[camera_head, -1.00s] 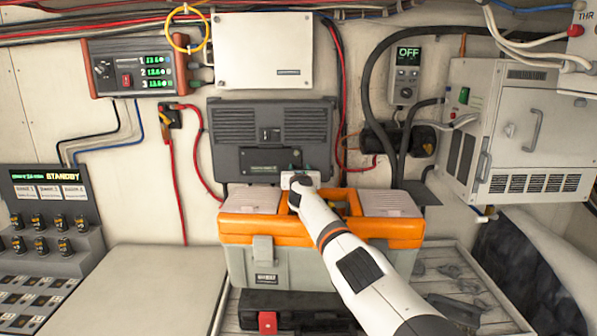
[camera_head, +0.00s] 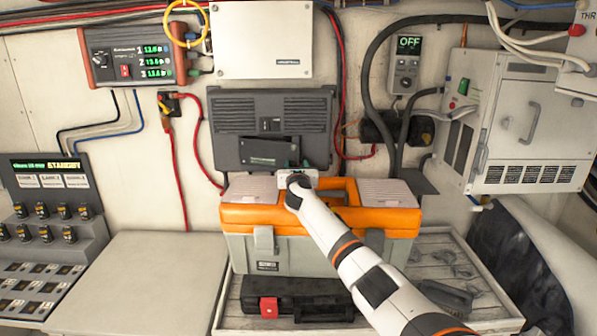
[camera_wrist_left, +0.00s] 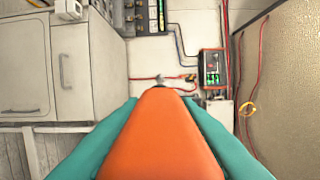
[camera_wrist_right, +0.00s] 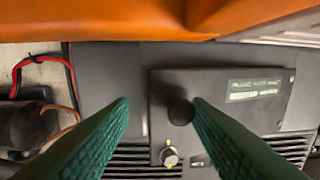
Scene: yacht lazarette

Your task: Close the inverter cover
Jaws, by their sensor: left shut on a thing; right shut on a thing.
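The inverter (camera_head: 285,113) is a dark grey vented unit on the back wall, above the orange and grey toolbox. Its cover (camera_head: 270,152) is a dark panel with a label, standing slightly askew on the lower front. My right gripper (camera_head: 298,180) is at the cover's lower right edge. In the right wrist view, its teal fingers (camera_wrist_right: 160,106) are at the cover's black knob (camera_wrist_right: 180,112); the cover (camera_wrist_right: 235,105) fills the right side. My left gripper (camera_wrist_left: 160,125) shows only in the left wrist view, shut on an orange tapered object (camera_wrist_left: 160,140), its far end unclear.
The toolbox (camera_head: 320,215) stands right below the inverter, close under my right gripper. A black case (camera_head: 295,300) lies in front of it. A white cabinet (camera_head: 530,120) is on the right, a switch console (camera_head: 50,220) on the left. The pale left bench top (camera_head: 150,270) is clear.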

